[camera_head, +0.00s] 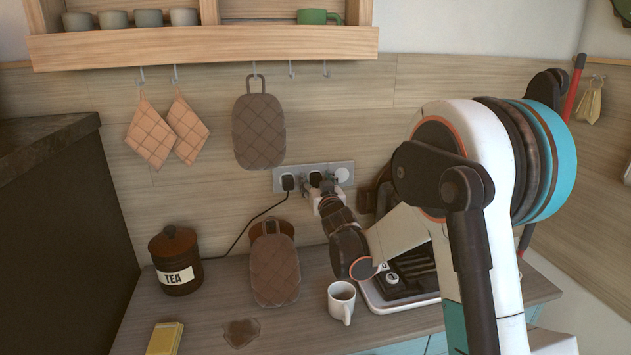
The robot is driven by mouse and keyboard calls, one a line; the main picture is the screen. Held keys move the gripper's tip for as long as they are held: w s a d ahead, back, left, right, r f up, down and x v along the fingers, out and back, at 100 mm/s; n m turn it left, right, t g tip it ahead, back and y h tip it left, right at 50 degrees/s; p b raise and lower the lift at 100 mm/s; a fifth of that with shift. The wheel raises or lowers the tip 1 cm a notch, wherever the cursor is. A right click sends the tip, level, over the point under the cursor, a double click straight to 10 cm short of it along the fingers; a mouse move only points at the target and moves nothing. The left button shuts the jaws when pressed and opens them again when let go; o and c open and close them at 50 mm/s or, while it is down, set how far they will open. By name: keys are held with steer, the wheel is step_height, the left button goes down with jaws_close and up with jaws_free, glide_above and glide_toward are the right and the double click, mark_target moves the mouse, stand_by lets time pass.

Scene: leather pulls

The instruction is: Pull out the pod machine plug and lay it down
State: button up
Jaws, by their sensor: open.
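A pale socket strip (272,184) is fixed on the wooden wall. A black plug (288,183) sits in its left socket, and its black cable runs down and left to the counter. A second dark plug (315,179) shows at the middle socket, partly covered by my gripper. My gripper (318,188) is open, right in front of the middle socket; whether it touches that plug I cannot tell. A machine with a dark drip tray (412,268) stands on the counter, largely hidden by my arm. Which plug's cable leads to it is hidden.
A white mug (341,301), a quilted brown pad (274,271), a TEA tin (175,260) and a yellow block (165,338) are on the counter. A brown stain (241,332) lies near the front. Pot holders (259,130) hang from a shelf (200,47).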

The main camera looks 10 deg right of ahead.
mark_target(317, 182)
jaws_close()
steer(key=shift+s, duration=0.15)
steer(key=shift+s, duration=2.85)
steer(key=s+f, duration=0.6)
steer(key=shift+s+f, duration=0.3)
steer(key=shift+s, duration=0.1)
